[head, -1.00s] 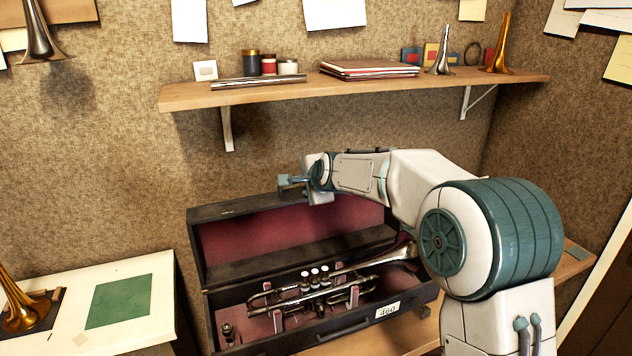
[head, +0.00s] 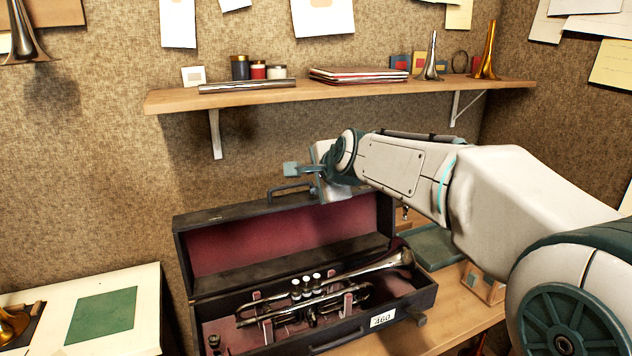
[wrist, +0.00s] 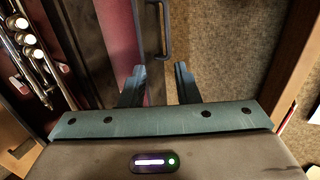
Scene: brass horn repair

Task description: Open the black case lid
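The black case (head: 215,318) stands on the wooden bench. Its lid (head: 184,250) stands up at the back, showing the dark red lining (head: 260,240). A silver trumpet (head: 345,278) lies inside the case. A dark handle (head: 287,188) sticks up from the lid's top edge; it also shows in the wrist view (wrist: 163,38). My gripper (head: 296,181) is above the lid's top edge, near that handle. In the wrist view its two fingers (wrist: 158,78) are spread apart with nothing between them, and the handle lies beyond the tips.
A wooden shelf (head: 270,99) with jars, a stack of folders and horn bells runs along the wall above my arm. A white side table (head: 130,300) with a green mat (head: 103,316) is at left.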

